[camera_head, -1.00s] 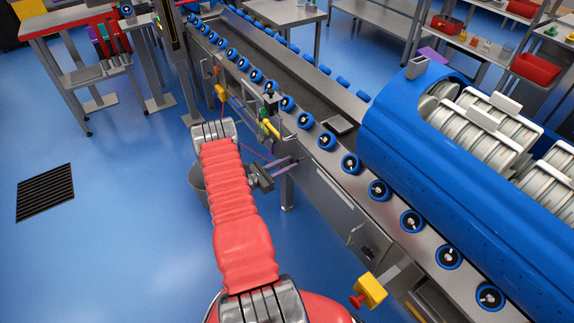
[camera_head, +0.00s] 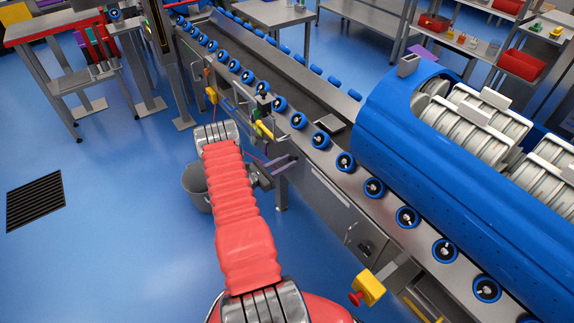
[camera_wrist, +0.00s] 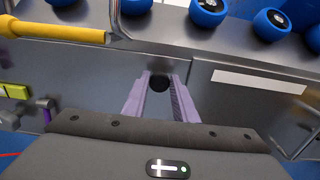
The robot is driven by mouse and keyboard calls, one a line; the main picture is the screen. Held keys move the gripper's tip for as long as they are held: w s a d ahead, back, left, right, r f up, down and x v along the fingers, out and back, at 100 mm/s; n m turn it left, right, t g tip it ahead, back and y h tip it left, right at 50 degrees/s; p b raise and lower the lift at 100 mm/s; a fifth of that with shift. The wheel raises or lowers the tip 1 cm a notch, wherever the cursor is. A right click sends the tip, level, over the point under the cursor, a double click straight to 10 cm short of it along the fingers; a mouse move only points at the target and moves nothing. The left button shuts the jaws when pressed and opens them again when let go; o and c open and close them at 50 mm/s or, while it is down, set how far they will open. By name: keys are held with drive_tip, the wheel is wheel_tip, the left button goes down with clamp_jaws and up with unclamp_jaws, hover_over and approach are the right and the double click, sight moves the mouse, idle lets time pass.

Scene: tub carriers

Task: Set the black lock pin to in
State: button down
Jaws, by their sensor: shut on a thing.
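The black lock pin (camera_wrist: 159,82) shows as a round black knob on the steel side panel of the conveyor, in the wrist view. My gripper (camera_wrist: 159,86) has its two purple fingers on either side of the knob and is shut on it. How far the pin stands out of the panel cannot be told. In the head view my gripper (camera_head: 284,163) reaches to the conveyor's side from the left, below the rollers. The pin is too small to make out there.
A yellow handle (camera_wrist: 60,30) on a metal bracket is up and left of my gripper. Blue rollers (camera_head: 321,139) line the conveyor's edge above. A large blue tub (camera_head: 440,150) rests on the conveyor at right.

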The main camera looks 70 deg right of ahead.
drive_tip(key=shift+s, duration=0.45)
drive_tip(key=c, duration=1.4)
unclamp_jaws()
drive_tip(key=shift+w+d, duration=0.1)
drive_tip(key=shift+c, duration=0.2)
drive_tip(key=shift+w, duration=0.15)
drive_tip(key=v, duration=1.3)
drive_tip(key=shift+a, duration=0.35)
drive_tip(key=shift+w, duration=0.1)
